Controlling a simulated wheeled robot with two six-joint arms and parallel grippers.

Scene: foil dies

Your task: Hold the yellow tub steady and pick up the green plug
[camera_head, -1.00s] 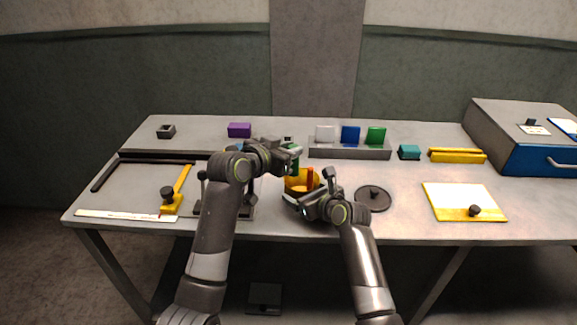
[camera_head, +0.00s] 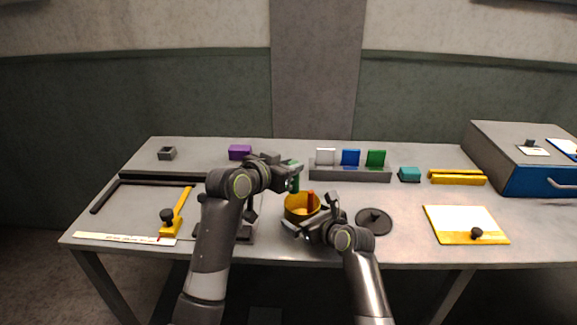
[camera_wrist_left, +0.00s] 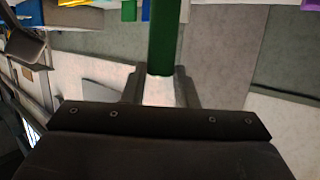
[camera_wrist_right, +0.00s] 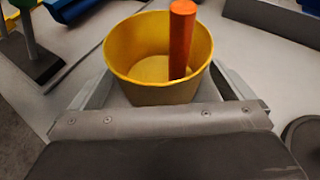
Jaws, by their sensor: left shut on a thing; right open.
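The green plug (camera_head: 295,184) is held upright in my left gripper (camera_head: 293,170), above and just behind the yellow tub (camera_head: 295,214). In the left wrist view the plug (camera_wrist_left: 163,40) is a green rod between the two closed fingers (camera_wrist_left: 160,88). The round, open-topped yellow tub also shows in the right wrist view (camera_wrist_right: 150,88), with a red-orange rod (camera_wrist_right: 181,40) standing in it. My right gripper (camera_wrist_right: 160,95) is open, with a finger on either side of the tub. I cannot tell whether the fingers touch it.
A dark round disc (camera_head: 374,222) lies right of the tub. A grey rack (camera_head: 350,174) with white, blue and green plates stands behind. A yellow-edged white board (camera_head: 460,222) lies further right. A purple block (camera_head: 240,153) is at the back. A yellow-handled tool (camera_head: 172,226) lies left.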

